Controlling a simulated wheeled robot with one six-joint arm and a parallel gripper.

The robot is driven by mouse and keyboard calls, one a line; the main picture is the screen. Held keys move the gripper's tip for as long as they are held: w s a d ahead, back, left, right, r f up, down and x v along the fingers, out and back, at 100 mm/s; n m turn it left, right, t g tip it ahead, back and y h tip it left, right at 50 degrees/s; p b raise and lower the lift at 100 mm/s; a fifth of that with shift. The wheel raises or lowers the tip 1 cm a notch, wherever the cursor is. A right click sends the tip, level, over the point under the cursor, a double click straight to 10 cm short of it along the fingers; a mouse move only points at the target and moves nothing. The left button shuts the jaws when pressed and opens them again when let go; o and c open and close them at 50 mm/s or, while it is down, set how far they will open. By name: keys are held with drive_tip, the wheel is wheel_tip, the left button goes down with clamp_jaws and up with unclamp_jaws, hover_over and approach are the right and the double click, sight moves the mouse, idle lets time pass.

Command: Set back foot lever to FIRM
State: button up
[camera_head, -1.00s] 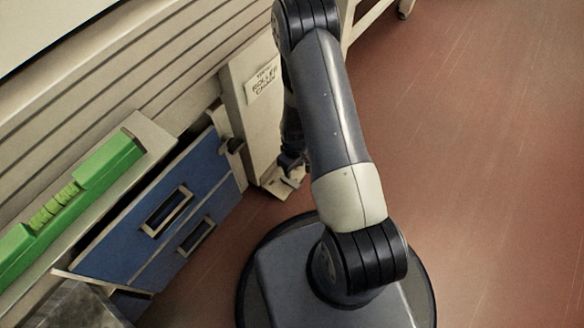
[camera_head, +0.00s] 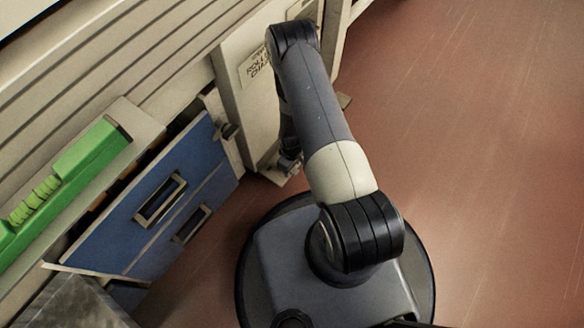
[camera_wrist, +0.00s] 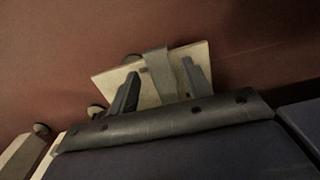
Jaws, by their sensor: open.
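In the wrist view, a short grey lever (camera_wrist: 158,62) stands over a pale plate (camera_wrist: 112,80) near the floor. My gripper (camera_wrist: 160,69) is open, with one dark finger on each side of the lever. I cannot tell whether either finger touches it. No FIRM marking is readable. In the head view my gripper (camera_head: 289,162) is low beside the foot of a beige housing (camera_head: 237,115), small and partly hidden by my arm. The lever cannot be made out there.
Blue drawers (camera_head: 120,225) with recessed handles stand left of the housing. A green case (camera_head: 90,160) lies on the ledge above them. A label (camera_head: 255,64) is on the housing. Open reddish floor (camera_head: 470,130) lies to the right.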

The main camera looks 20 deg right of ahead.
drive_tip(key=shift+f, duration=0.5)
drive_tip(key=c, duration=1)
